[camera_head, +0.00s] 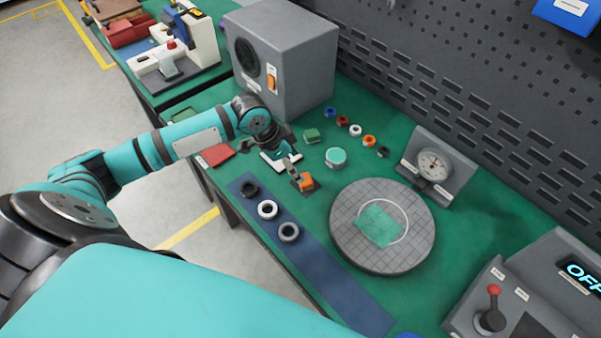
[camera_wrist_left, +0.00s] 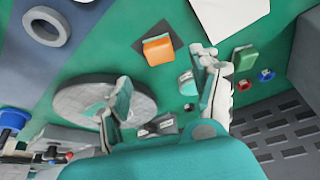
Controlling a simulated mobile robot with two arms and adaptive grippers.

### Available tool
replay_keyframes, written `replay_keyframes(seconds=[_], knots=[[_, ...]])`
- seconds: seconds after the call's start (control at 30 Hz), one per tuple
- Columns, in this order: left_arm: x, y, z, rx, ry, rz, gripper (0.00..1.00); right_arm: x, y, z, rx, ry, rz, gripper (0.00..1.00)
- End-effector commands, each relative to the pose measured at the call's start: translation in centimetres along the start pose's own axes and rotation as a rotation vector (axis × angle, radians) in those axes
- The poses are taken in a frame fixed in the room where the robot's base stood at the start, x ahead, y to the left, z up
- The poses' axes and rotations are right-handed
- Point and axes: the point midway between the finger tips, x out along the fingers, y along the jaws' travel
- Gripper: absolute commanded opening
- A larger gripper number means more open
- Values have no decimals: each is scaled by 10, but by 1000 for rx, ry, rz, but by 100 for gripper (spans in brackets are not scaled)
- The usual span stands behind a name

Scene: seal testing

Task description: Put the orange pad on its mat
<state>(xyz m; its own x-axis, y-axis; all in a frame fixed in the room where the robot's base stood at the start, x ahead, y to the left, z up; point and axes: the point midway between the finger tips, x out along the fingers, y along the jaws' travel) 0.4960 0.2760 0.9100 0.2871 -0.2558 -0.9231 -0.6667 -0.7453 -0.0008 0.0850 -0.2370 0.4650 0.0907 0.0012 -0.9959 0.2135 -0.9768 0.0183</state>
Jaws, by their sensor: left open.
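The orange pad (camera_head: 304,180) is a small block on the green bench. It lies over a dark grey square mat (camera_wrist_left: 139,45), whose edges show around it in the wrist view. The pad (camera_wrist_left: 158,50) looks turned relative to the mat; whether it touches it I cannot tell. My left gripper (camera_head: 292,168) is open, beside and above the pad in the head view. In the wrist view its two fingers (camera_wrist_left: 160,78) are spread wide, with the pad in view beyond the gap between them. My right gripper is not in view.
A white mat (camera_head: 269,155) lies under my wrist, a red mat (camera_head: 217,154) to its left. A green block (camera_head: 312,135), a teal round part (camera_head: 336,157) and small rings stand nearby. A blue strip (camera_head: 335,288) with several rings and a round plate (camera_head: 360,255) lie nearer.

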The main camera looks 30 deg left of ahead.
Motion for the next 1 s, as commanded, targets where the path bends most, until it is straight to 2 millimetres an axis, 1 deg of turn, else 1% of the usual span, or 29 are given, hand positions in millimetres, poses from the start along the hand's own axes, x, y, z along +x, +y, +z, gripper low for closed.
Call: replay_keyframes(seconds=[0.03, 0.1, 0.2, 0.3, 0.43, 1.0], knots=[[-10, -1, 0, 2, 1, -4, 65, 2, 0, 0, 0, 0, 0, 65], [-22, -1, 1, 2, 0, -3, 65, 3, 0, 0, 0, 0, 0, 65], [-34, 0, 0, 0, 0, -1, 65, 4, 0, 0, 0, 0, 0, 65], [-41, 0, 0, 0, -1, -1, 65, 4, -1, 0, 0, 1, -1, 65], [-44, 0, 0, 0, -1, 0, 65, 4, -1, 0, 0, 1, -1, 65], [-44, 0, 0, 0, 0, 1, 65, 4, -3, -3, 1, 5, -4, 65]])
